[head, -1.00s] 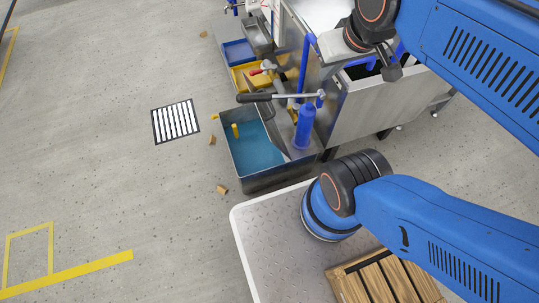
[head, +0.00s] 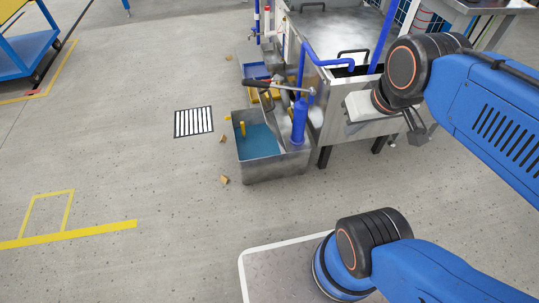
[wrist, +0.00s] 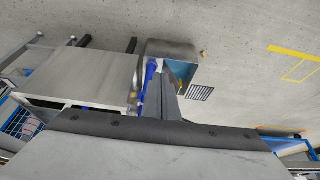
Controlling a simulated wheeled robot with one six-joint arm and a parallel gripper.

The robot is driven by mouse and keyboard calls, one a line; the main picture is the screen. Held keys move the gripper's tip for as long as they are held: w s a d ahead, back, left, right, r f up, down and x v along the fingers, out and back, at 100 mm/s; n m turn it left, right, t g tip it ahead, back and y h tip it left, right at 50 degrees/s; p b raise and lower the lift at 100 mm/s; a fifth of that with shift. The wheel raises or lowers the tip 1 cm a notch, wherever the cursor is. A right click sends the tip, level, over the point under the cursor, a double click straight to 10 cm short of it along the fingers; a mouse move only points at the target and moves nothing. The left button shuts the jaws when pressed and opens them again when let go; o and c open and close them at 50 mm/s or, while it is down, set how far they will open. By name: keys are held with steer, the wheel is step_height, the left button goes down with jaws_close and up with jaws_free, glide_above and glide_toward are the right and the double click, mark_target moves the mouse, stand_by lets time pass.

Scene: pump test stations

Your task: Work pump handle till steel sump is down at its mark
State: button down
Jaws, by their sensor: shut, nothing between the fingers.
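The steel sump (head: 270,170) is an open grey tank on the floor with blue-green water in it and a yellow post (head: 242,128) standing in the water. A blue pump (head: 299,122) stands at its right side, with a long handle (head: 285,87) with a dark grip reaching left over the sump. My gripper (head: 418,128) is shut and empty, to the right of the pump and apart from the handle. In the wrist view the sump (wrist: 172,48) and the blue pump (wrist: 150,72) lie beyond my dark fingers (wrist: 168,103). I cannot make out a level mark.
A steel station (head: 345,35) with blue pipes stands right behind the pump. Blue and yellow bins (head: 256,70) sit behind the sump. A floor grate (head: 194,122) and small brown scraps (head: 224,180) lie left of it. The left floor is mostly clear.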

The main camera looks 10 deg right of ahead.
stand_by(0.6)
step_height(320, 180, up, 2)
steer(key=g+y, duration=0.3)
steer(key=y, duration=0.1)
glide_above(259, 84)
steer(key=s+d, duration=0.3)
steer(key=d, duration=0.2)
steer(key=shift+w+a+r, duration=0.15)
steer(key=shift+w+a, duration=0.05)
steer(key=x, duration=1.4)
steer(key=shift+w+d, duration=0.25)
steer(key=shift+w, duration=0.05)
